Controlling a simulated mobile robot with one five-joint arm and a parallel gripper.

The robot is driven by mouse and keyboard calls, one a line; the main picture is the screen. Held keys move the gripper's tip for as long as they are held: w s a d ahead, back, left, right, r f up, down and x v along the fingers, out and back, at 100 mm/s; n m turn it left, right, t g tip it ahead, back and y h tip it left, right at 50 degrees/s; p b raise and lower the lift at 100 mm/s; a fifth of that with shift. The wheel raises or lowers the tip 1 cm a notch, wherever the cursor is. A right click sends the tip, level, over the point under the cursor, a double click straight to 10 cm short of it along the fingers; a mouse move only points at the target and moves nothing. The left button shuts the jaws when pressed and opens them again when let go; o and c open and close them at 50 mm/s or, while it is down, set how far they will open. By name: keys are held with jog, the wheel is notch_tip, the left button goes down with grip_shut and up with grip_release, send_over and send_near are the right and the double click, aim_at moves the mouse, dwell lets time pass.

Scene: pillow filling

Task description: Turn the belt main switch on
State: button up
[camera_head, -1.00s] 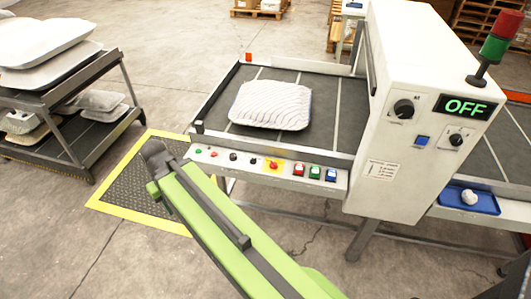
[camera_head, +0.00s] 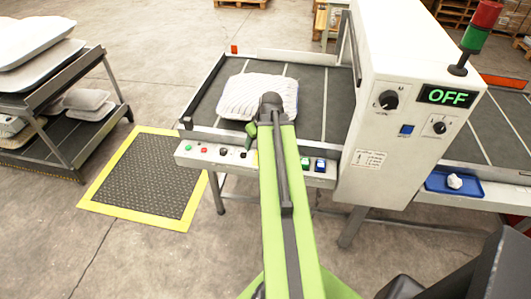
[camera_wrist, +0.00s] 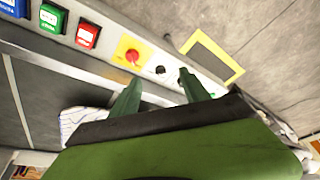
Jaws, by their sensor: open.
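The belt machine's front control strip (camera_head: 183,159) carries a green button (camera_head: 188,147), a red button (camera_head: 204,149) and small black knobs (camera_head: 223,152). In the wrist view it shows a red knob on a yellow plate (camera_wrist: 132,56), a black knob (camera_wrist: 160,71) and colored rocker switches (camera_wrist: 88,35). I cannot tell which control is the belt main switch. My gripper (camera_wrist: 159,77) is open and empty; its green fingers are over the strip near the black knob. Contact cannot be told. In the head view my arm covers part of the strip.
A white pillow (camera_head: 240,97) lies on the dark belt (camera_head: 309,110) behind the strip. A white cabinet (camera_head: 385,60) with rotary knobs and an "OFF" display (camera_head: 447,95) stands at the right. A pillow rack (camera_head: 95,60) stands at the left. The yellow-edged floor mat (camera_head: 140,175) is clear.

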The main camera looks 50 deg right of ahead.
jog(key=s+d, duration=0.4)
jog(key=d, duration=0.2)
jog(key=shift+h, duration=0.3)
jog(key=b+x, duration=1)
jog(key=x, duration=0.1)
jog(key=w+b+x, duration=0.1)
jog(key=b+x, duration=0.5)
jog(key=shift+r, duration=0.15)
jog(key=shift+w+r, duration=0.1)
jog(key=shift+r, duration=0.05)
